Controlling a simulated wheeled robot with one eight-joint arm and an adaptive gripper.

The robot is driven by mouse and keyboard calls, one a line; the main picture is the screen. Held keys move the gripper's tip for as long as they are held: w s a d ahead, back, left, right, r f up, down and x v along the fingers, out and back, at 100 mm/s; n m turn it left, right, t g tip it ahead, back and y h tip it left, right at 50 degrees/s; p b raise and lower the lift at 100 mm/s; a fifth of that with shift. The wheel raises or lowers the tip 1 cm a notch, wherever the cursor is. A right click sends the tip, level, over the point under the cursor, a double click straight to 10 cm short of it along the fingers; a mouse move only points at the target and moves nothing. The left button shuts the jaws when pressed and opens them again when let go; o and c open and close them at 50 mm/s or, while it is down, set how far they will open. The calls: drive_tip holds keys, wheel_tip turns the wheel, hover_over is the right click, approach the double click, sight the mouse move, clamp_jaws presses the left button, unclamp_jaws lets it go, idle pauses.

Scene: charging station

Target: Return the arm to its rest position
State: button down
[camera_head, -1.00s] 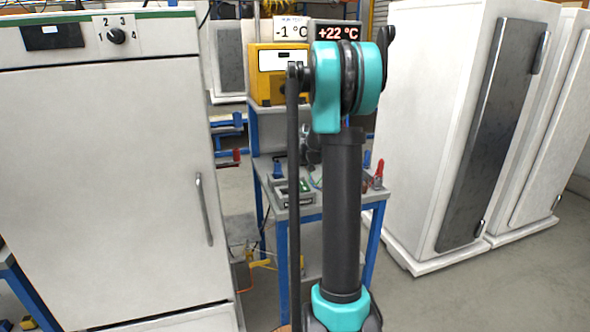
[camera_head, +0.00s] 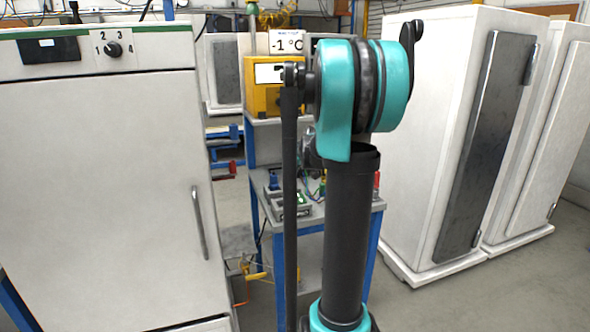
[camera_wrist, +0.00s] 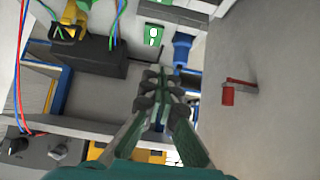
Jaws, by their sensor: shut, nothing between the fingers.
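My arm, with teal joints and dark links, stands in the middle of the head view, in front of the blue-framed bench. My gripper (camera_wrist: 163,95) shows in the wrist view with its fingers together and nothing between them. In the head view the arm hides it. Beyond the fingers, the wrist view shows a dark box (camera_wrist: 92,62), a blue connector (camera_wrist: 182,48) and red, green and blue wires. A red-handled part (camera_wrist: 229,95) is on the grey surface to the right.
A white cabinet (camera_head: 105,190) with a dial stands at the left. White cabinets with a dark door panel (camera_head: 490,140) stand at the right. The bench (camera_head: 310,222) carries a yellow device (camera_head: 262,98) and a small grey unit (camera_head: 290,205). Bare floor (camera_head: 450,300) lies at the lower right.

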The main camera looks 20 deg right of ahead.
drive_tip(key=s+a+f+g, duration=0.1)
drive_tip(key=s+a+f, duration=0.3)
drive_tip(key=s, duration=0.8)
drive_tip(key=s+a+f+g, duration=0.2)
drive_tip(key=s+a+f, duration=0.3)
drive_tip(key=s, duration=0.7)
drive_tip(key=s+a+f+g, duration=0.2)
drive_tip(key=s+a+f, duration=0.3)
drive_tip(key=s+f, duration=0.3)
drive_tip(key=s, duration=0.4)
drive_tip(key=shift+s+f, duration=0.25)
drive_tip(key=shift+f, duration=0.05)
